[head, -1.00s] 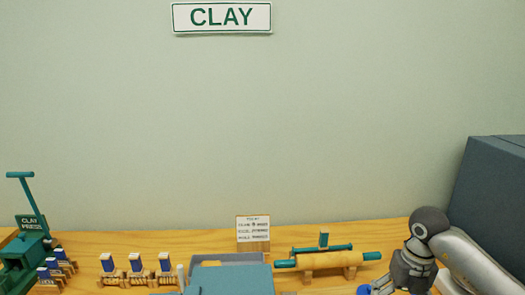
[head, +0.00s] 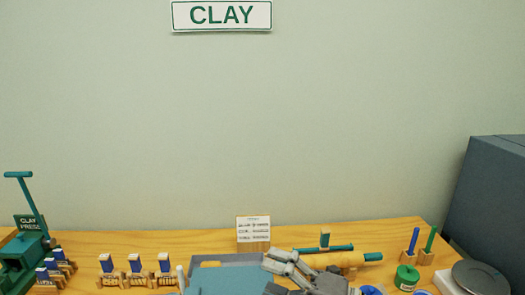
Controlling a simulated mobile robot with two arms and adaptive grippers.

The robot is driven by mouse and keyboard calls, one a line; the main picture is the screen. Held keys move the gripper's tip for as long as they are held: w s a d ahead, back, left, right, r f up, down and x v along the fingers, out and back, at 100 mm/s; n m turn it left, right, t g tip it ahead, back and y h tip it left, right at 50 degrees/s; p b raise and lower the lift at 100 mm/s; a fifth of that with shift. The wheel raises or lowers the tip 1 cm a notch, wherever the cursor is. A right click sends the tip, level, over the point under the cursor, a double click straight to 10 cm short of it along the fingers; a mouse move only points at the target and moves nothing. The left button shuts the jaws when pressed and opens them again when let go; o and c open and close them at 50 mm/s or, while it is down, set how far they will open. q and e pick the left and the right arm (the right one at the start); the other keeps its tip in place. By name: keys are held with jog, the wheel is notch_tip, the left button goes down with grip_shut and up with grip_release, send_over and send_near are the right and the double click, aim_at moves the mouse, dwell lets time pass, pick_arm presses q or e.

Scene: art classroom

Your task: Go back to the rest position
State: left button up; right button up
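My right gripper (head: 273,268) is low in the head view, over the right part of the blue-grey board or tray (head: 222,280). Its grey fingers point left, and its wrist runs out of the bottom edge. I cannot tell whether the fingers are apart or closed, and I see no object held in them. It partly covers the left end of the yellow rolling pin (head: 345,259). My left gripper is out of view.
The green clay press (head: 22,262) and several blue-topped stamps (head: 135,263) stand on the left. On the right are a green round container (head: 407,278), two upright tools in wooden holders (head: 426,257), a scale (head: 480,278) and a dark box (head: 495,210). A small card (head: 253,229) stands at the back.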

jog(key=w+d+r+m+t+h, duration=0.3)
jog(key=d+m+t+h, duration=0.55)
jog(key=m+t, duration=0.6)
jog(key=s+d+f+m+g+h, duration=0.45)
jog(key=d+f+m, duration=0.2)
jog(key=f, duration=0.25)
jog(key=s+d+f+m+g+h, duration=0.35)
jog(key=d+f+m+h, duration=0.25)
jog(key=f+m, duration=0.25)
jog(key=s+a+f+m+g+y, duration=0.1)
jog(key=s+f+g, duration=0.45)
jog(key=s, duration=0.45)
jog(key=s+a+f+g+y, duration=0.1)
jog(key=s+f+g, duration=0.4)
jog(key=s, duration=0.5)
notch_tip(320, 180, down, 27)
jog(key=s, duration=0.1)
jog(key=s+d+f+g, duration=0.2)
jog(key=s+f, duration=1.4)
jog(key=s, duration=0.1)
jog(key=shift+d+f, duration=0.3)
